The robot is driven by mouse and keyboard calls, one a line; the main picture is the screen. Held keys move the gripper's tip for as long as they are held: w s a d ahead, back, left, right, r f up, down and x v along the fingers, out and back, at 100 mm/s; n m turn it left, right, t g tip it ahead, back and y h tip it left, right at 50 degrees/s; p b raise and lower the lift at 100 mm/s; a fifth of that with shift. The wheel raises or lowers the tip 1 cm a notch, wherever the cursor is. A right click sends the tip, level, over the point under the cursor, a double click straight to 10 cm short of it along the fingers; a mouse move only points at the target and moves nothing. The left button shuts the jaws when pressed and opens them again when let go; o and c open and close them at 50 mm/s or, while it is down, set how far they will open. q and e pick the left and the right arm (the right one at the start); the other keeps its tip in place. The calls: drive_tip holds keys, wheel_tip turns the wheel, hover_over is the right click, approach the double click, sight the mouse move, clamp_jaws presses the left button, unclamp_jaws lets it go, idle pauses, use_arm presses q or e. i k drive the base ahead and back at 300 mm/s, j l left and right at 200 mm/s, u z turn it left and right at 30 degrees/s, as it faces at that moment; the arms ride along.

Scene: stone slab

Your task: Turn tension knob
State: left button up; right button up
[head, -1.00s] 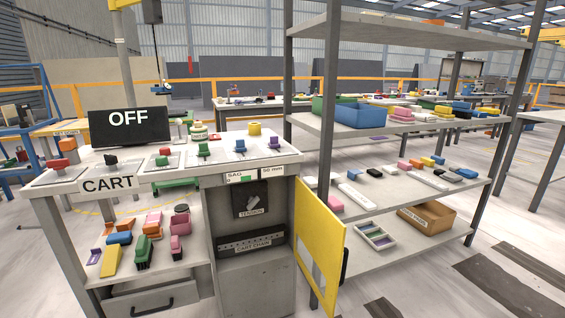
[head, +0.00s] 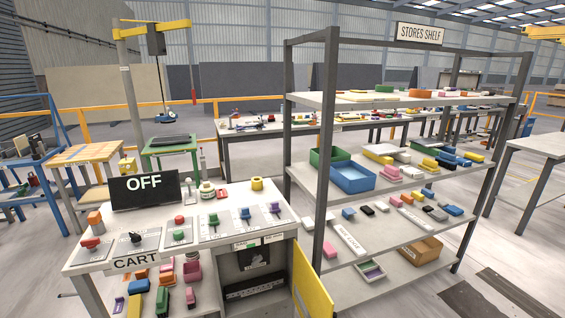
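The tension knob (head: 255,258) is a pale handle on a dark square panel inside the open compartment at the right of the cart. The tabletop (head: 203,235) partly hides the panel from above, and its label is hard to read at this angle. The compartment's yellow door (head: 312,285) stands open to the right, its lower part cut off by the frame. Neither of my grippers is in view.
The cart top carries an OFF sign (head: 144,190), a red button (head: 90,243) and several coloured levers. A stores shelf (head: 300,98) with bins and small parts stands close on the right. Floor beyond the shelf is open (head: 500,240).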

sight(257, 259)
drive_tip(key=l+u, duration=0.15)
drive_tip(key=u, duration=0.35)
drive_tip(key=i+l+u, duration=0.15)
drive_tip(key=l+u, duration=0.2)
drive_tip(key=l, duration=0.9)
drive_tip(key=l+u, duration=0.3)
drive_tip(key=l, duration=0.95)
